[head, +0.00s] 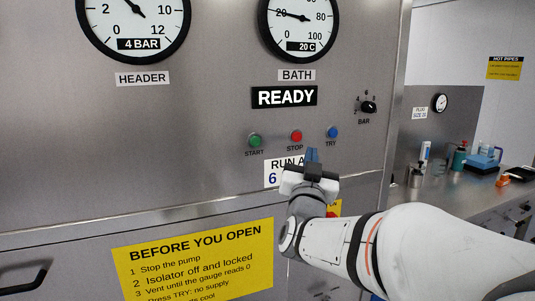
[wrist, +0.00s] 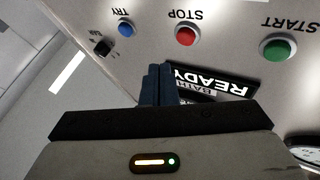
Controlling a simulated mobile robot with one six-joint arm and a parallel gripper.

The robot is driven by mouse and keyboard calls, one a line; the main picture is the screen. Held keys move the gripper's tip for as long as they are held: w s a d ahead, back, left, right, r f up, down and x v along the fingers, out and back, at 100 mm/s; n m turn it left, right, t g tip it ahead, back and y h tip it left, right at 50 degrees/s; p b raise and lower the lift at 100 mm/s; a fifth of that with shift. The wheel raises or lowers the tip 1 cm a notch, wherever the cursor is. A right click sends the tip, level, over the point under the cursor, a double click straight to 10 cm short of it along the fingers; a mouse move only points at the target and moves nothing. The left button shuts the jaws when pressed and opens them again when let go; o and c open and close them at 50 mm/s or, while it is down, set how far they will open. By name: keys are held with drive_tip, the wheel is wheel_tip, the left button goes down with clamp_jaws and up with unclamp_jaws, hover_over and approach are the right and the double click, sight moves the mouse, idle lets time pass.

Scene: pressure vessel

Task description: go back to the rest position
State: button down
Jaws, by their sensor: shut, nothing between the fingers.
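My gripper (head: 312,155) is in front of the lower part of the grey control panel (head: 210,120), just below the STOP and TRY buttons. Its dark fingers are together with nothing between them, and they also show in the wrist view (wrist: 158,82). The fingers partly cover a RUN label (head: 274,172). The green START button (head: 255,140), red STOP button (head: 296,136) and blue TRY button (head: 333,132) are on the panel above. In the wrist view the panel appears upside down. I cannot tell whether the fingertips touch the panel.
A bar selector knob (head: 368,107) sticks out at the panel's right. A READY display (head: 284,97) and two gauges are above. A yellow notice (head: 195,262) and a dark handle (head: 22,281) are below. At the right, a counter (head: 450,190) holds bottles and a blue box (head: 483,160).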

drive_tip(key=s+a+f+n+g+y, duration=0.1)
drive_tip(key=s+f+n+g+y, duration=0.3)
drive_tip(key=f, duration=0.5)
drive_tip(key=s+a+f+n+g+y, duration=0.1)
drive_tip(key=s+a+f+g+y, duration=0.2)
drive_tip(key=f+g, duration=0.4)
drive_tip(key=s+d+f+g, duration=0.2)
drive_tip(key=s+f+g, duration=0.2)
drive_tip(key=s, duration=0.5)
drive_tip(key=s+d+f+g+h, duration=0.1)
drive_tip(key=s+d+f+g, duration=0.1)
drive_tip(key=s+f+g, duration=0.2)
drive_tip(key=s+f, duration=0.3)
drive_tip(key=s, duration=0.3)
drive_tip(key=shift+d, duration=0.4)
drive_tip(key=shift+w, duration=0.1)
